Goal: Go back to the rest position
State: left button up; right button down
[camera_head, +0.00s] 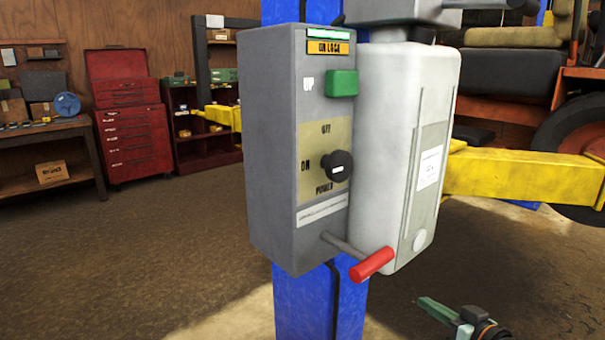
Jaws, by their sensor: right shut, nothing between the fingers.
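My right gripper (430,307) shows at the bottom right, low in front of the lift. Its green fingers are together and point up and to the left, with nothing held. It is apart from the control box and the lever. My left gripper is not in view. The grey control box (272,150) stands in the centre, with a green button (342,83) beside the label UP and a black power knob (339,166). A lever with a red handle (372,264) sticks out below.
A white tank unit (400,130) sits right of the box, on the blue post (305,305). A yellow lift arm (520,176) reaches right towards a mower wheel (575,130). A red tool chest (135,140) and a workbench (50,130) stand at the back left. The left floor is clear.

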jog(key=s+a+f+g+h, duration=0.1)
jog(key=s+a+f+g, duration=0.15)
jog(key=s+f, duration=0.45)
jog(key=s+a+f+g, duration=0.1)
jog(key=s+a+f, duration=0.35)
jog(key=f, duration=0.45)
jog(key=s+a+f+g+h, duration=0.1)
jog(key=s+a+f, duration=0.25)
jog(key=s, duration=0.45)
jog(key=s+a+f+g, duration=0.1)
jog(key=s+a+f, duration=0.3)
jog(key=s, duration=0.5)
pick_arm(q)
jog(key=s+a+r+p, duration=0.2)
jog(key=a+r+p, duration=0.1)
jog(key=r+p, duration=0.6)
jog(key=p, duration=0.4)
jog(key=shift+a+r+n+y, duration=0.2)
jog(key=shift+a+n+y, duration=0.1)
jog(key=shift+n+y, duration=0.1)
pick_arm(e)
jog(key=d+r+h, duration=0.1)
jog(key=d+r, duration=0.4)
jog(key=r, duration=0.3)
jog(key=shift+s+r+t, duration=0.25)
jog(key=shift+r+t, duration=0.1)
jog(key=shift+t, duration=0.1)
